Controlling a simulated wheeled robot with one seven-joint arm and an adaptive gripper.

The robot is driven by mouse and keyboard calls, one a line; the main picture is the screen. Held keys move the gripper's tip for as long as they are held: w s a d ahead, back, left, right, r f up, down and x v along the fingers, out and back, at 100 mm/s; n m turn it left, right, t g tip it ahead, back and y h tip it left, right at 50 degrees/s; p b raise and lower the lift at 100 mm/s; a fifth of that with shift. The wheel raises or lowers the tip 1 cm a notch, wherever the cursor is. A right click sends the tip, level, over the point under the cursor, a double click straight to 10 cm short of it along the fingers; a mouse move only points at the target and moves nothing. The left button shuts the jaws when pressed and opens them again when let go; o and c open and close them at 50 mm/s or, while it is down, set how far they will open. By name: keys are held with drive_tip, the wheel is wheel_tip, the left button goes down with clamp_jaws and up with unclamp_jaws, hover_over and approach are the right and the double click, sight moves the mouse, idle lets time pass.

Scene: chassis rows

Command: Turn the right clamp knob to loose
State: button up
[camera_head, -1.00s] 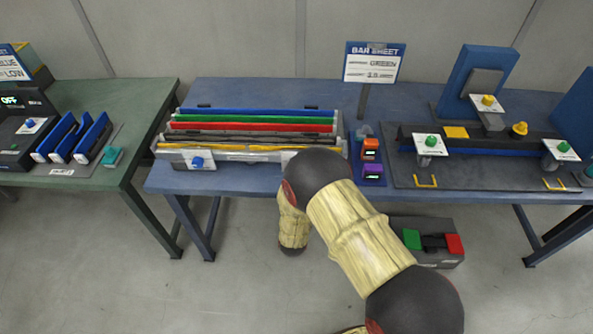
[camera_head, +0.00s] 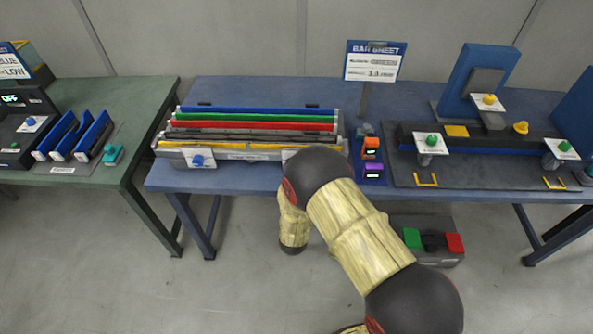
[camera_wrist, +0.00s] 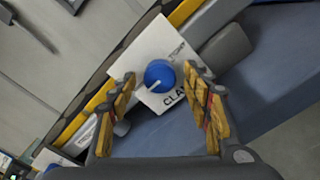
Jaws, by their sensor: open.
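The right clamp knob (camera_wrist: 159,76) is round and blue with a white pointer line, on a white plate (camera_wrist: 142,44) with partly hidden lettering starting "CLA". The pointer line runs toward the lower left in the wrist view. My gripper (camera_wrist: 160,78) is open, with one finger on each side of the knob and a visible gap on both sides. In the head view my arm hides this knob and the gripper; only an edge of its white plate (camera_head: 288,154) shows. The bar rack (camera_head: 255,155) also carries a left blue knob (camera_head: 197,161).
The rack holds blue, green, red, dark and yellow bars on the blue table (camera_head: 220,90). A sign (camera_head: 374,62) stands behind. A fixture with green knobs (camera_head: 432,140) fills the right side.

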drive_tip(key=shift+s, duration=0.1)
drive_tip(key=s, duration=1.1)
drive_tip(key=shift+s+a, duration=0.2)
drive_tip(key=shift+s, duration=0.2)
